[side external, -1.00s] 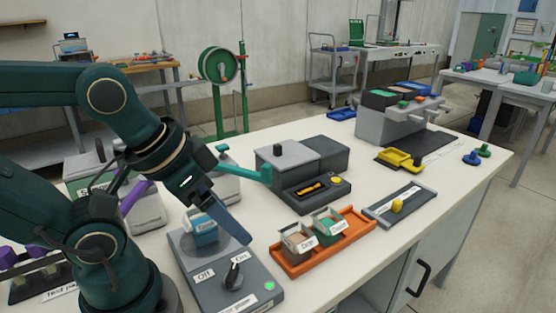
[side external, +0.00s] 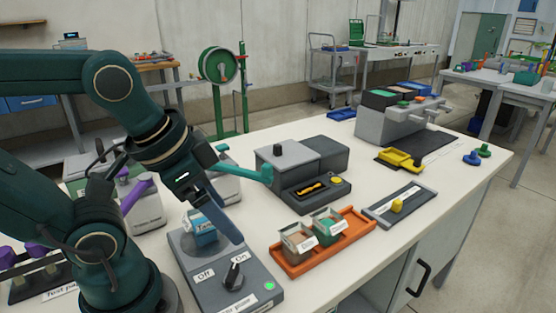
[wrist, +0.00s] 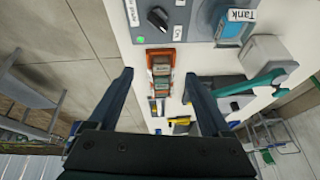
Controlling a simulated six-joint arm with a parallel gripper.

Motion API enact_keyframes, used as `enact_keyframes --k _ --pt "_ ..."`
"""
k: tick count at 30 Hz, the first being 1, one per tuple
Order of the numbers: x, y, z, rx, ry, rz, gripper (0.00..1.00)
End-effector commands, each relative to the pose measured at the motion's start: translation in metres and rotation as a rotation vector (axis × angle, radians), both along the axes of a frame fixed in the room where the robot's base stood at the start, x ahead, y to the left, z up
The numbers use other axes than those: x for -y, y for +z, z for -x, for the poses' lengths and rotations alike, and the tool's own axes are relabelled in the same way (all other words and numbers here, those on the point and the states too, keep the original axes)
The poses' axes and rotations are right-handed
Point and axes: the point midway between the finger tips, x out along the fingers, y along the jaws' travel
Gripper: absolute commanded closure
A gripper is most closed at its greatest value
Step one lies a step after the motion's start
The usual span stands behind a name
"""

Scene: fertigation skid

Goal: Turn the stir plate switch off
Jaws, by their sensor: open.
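The grey stir plate (side external: 199,291) stands at the front of the bench in the side view. Its black knob (side external: 234,273) sits between an "Off" label on the left and an "On" label at upper right. The knob's grip appears turned toward "On", and a green light (side external: 269,286) glows beside it. A blue "Tank" container (side external: 203,240) stands on the plate's rear. My gripper (side external: 228,228) is open and empty above the plate, beside the container, its fingers slanting down. In the wrist view, the knob (wrist: 158,17) lies beyond the open fingers (wrist: 159,76), apart from them.
An orange tray (side external: 283,263) with two small labelled boxes lies right of the plate. Behind are a dark grey device (side external: 312,196) with a teal lever (side external: 243,171) beside it, and a grey slide panel (side external: 380,212).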

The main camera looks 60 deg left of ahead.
Motion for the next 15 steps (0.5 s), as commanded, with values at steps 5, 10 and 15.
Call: enact_keyframes --k 5,10,15 --pt "-0.001 -0.001 -0.006 -0.169 -0.154 -0.088 0.18" --pt "0.001 -0.01 -0.015 -0.359 -0.314 -0.166 0.18" --pt "0.006 -0.027 -0.024 -0.544 -0.461 -0.23 0.18"
